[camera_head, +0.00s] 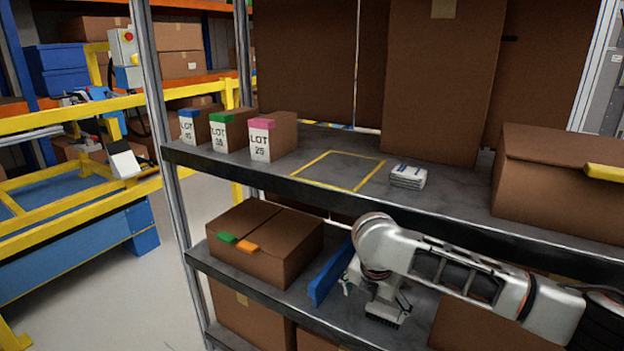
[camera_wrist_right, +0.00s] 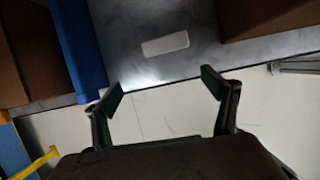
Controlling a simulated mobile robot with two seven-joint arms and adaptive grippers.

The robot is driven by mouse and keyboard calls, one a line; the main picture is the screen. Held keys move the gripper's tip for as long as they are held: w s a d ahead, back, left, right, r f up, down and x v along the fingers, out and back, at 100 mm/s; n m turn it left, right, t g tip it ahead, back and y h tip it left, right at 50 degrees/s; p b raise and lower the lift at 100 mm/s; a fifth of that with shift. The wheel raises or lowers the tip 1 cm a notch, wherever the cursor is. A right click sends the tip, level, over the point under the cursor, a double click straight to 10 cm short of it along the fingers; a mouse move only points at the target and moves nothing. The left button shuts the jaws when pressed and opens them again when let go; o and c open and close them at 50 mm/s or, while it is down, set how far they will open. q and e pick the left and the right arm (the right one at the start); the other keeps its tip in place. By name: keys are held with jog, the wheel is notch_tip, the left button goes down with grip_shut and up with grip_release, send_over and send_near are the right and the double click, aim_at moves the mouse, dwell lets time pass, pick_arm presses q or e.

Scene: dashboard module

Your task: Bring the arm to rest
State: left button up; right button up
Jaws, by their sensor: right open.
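My right arm (camera_head: 450,262) reaches in from the right, in front of the lower shelf. My right gripper (camera_head: 350,283) is beside a blue upright panel (camera_head: 328,273). In the right wrist view the right gripper (camera_wrist_right: 163,88) is open, with nothing between its fingers. The fingers point over the shelf's front edge, and the blue panel (camera_wrist_right: 80,48) stands to the left. A pale flat rectangle (camera_wrist_right: 165,43) lies on the shelf beyond the fingertips. My left gripper is not in view.
The upper shelf holds three LOT-labelled boxes (camera_head: 274,138), a yellow taped outline (camera_head: 340,170) with bare surface inside, a small white stack (camera_head: 408,177) and a big carton (camera_head: 560,185). A carton (camera_head: 265,243) with green and orange tabs sits left of the blue panel. Metal posts (camera_head: 160,110) frame the rack.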

jog(key=s+a+f+m+t+y+p, duration=0.1)
jog(key=s+a+f+m+y+p, duration=0.3)
jog(key=s+a, duration=0.4)
jog(key=s+a+f+m+t+y+p, duration=0.1)
jog(key=s+a+f+m+y+p, duration=0.25)
jog(key=s+a+m, duration=0.4)
pick_arm(q)
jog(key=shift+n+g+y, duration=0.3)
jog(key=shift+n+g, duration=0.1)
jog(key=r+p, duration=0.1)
jog(key=p, duration=0.1)
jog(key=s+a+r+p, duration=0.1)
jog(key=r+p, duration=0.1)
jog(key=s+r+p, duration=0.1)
jog(key=p, duration=0.1)
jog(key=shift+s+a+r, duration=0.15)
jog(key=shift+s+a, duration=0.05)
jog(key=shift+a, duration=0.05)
pick_arm(e)
jog(key=s+d+m+t+h, duration=0.1)
jog(key=s+d+m+t, duration=0.1)
jog(key=s+d+m, duration=0.4)
jog(key=s+d+f+m+t+h, duration=0.1)
jog(key=s+d+m+t+h, duration=0.1)
jog(key=s+d+m, duration=0.5)
jog(key=s+d, duration=0.5)
jog(key=s, duration=0.5)
jog(key=shift+f+t, duration=0.3)
jog(key=shift+t, duration=0.1)
